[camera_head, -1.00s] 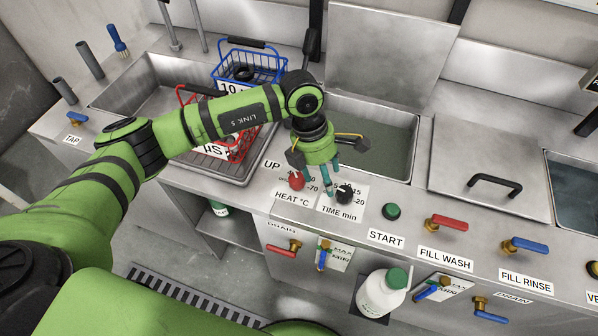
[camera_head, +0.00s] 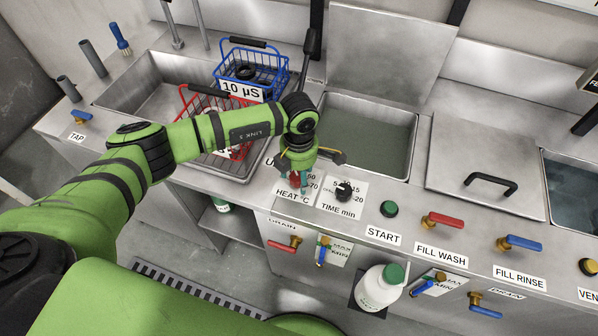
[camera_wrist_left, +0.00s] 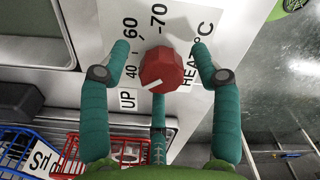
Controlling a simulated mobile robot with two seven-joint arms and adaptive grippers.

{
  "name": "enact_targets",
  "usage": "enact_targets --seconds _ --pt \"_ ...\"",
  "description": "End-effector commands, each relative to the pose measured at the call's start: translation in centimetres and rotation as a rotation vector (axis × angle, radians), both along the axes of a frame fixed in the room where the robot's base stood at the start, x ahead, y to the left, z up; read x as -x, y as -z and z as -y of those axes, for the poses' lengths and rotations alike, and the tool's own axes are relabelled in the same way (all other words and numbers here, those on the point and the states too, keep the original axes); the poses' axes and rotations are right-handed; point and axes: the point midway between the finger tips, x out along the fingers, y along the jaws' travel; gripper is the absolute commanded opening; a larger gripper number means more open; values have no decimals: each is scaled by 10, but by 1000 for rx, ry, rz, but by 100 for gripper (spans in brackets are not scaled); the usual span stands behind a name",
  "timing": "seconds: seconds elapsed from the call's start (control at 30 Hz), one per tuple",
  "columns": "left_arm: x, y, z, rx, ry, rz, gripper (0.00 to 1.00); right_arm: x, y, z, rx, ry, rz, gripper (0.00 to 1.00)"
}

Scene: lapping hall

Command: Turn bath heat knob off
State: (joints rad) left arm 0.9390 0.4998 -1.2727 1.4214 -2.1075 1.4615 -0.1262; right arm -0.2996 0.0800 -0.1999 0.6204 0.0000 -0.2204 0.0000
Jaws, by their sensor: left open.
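The red heat knob (camera_head: 295,180) stands on the HEAT °C plate on the front deck, partly hidden by my gripper. In the left wrist view the knob (camera_wrist_left: 161,70) is faceted, and its white pointer line points down-left, near the 40 side of the scale. My left gripper (camera_head: 296,186) is open over the knob. In the left wrist view its teal fingers (camera_wrist_left: 160,56) stand apart, one on each side of the knob and a third below it. I see no clear contact. My right gripper is not in view.
The black time knob (camera_head: 344,191) is close on the right, then the green start button (camera_head: 390,209) and red fill wash handle (camera_head: 443,220). Behind is an open bath (camera_head: 370,140). Red (camera_head: 190,125) and blue (camera_head: 252,68) baskets are at the back left.

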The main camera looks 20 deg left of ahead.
Motion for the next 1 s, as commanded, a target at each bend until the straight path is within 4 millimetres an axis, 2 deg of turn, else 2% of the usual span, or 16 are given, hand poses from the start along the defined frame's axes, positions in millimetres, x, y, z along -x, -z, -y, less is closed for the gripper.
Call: enact_targets --seconds 0.07,0.1,0.2,0.63,1.0 --pt "0 0 0 1 0 1 59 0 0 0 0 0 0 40" --pt "0 0 0 1 0 1 43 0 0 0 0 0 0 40" --pt "0 0 1 2 0 1 8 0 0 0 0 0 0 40" --pt "-1 0 2 6 -38 3 8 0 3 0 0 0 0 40" --pt "-2 0 3 11 -282 5 7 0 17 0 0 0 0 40"
